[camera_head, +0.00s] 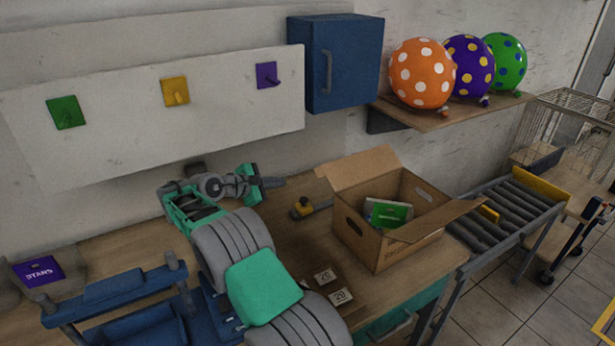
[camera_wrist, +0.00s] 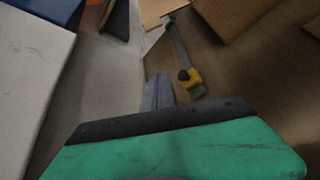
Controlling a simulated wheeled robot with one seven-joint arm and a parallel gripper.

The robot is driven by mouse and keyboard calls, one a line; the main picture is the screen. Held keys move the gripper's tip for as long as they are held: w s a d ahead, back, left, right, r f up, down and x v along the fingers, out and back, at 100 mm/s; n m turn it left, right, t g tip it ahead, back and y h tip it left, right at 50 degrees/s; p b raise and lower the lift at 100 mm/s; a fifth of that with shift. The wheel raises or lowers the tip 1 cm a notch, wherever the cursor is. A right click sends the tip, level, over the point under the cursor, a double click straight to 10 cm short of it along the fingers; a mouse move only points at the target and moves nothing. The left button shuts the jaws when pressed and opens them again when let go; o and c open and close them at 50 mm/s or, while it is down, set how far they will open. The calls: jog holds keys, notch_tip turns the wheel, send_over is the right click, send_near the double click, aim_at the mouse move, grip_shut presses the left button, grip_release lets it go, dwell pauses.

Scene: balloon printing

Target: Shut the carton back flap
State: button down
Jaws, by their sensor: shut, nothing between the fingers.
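The brown carton (camera_head: 385,240) stands open on the workbench in the head view. Its back flap (camera_head: 362,167) is raised and leans outward toward the wall. Another flap (camera_head: 438,219) sticks out on the carton's right side. A green packet (camera_head: 388,213) lies inside. My gripper (camera_head: 274,182) is shut and empty, left of the carton and apart from the back flap. In the wrist view its closed fingers (camera_wrist: 158,92) point away over the bench. Brown cardboard shows at the top of the wrist view; I cannot tell which part it is.
A yellow-handled tool (camera_head: 303,207) lies between gripper and carton; it also shows in the wrist view (camera_wrist: 187,76). Two labelled cards (camera_head: 333,287) lie at the front. A blue cabinet (camera_head: 336,62) and balloon shelf (camera_head: 455,112) hang above. A roller conveyor (camera_head: 505,215) is right.

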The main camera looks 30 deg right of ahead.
jog(key=s+d+n+g+h+p, duration=0.1)
jog(key=d+p, duration=0.3)
jog(key=d, duration=0.6)
jog(key=shift+s+f+h, duration=0.25)
jog(key=shift+s+h, duration=0.05)
